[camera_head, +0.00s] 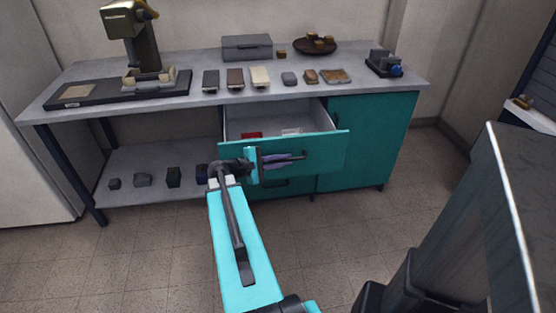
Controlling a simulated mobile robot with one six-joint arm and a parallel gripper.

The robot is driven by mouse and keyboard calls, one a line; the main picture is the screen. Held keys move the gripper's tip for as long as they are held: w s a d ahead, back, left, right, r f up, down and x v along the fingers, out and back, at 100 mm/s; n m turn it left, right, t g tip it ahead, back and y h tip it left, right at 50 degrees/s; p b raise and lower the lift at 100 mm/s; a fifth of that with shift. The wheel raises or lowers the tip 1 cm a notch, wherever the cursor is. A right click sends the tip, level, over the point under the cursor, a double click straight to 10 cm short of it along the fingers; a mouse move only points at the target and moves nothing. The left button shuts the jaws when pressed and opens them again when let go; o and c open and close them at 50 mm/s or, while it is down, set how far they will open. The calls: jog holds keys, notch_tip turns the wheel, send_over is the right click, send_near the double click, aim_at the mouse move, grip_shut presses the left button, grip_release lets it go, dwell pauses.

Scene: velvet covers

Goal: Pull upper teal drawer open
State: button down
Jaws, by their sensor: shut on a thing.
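The upper teal drawer (328,151) stands pulled out of the workbench, with its pale inside showing. A red item (251,135) and a whitish item (291,131) lie in it. My gripper (284,161) is at the front face of this drawer, shut on its handle; the fingers cover most of the handle. A lower teal drawer front (290,186) sits below, partly hidden by my arm and the open drawer.
The grey worktop (210,105) carries a press-like machine (140,45), a grey case (247,47), a dark bowl (315,44) and several small blocks. A teal cabinet door (368,140) is right of the drawers. A dark metal surface (500,200) fills the right foreground. Tiled floor lies clear in front.

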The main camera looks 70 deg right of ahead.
jog(key=shift+s+a+f, duration=0.1)
jog(key=shift+s+a, duration=0.1)
jog(key=shift+s, duration=0.2)
jog(key=c, duration=2.1)
grip_release()
jog(key=shift+d, duration=0.1)
jog(key=shift+w, duration=0.1)
jog(key=shift+v, duration=6.9)
jog(key=shift+w, duration=0.1)
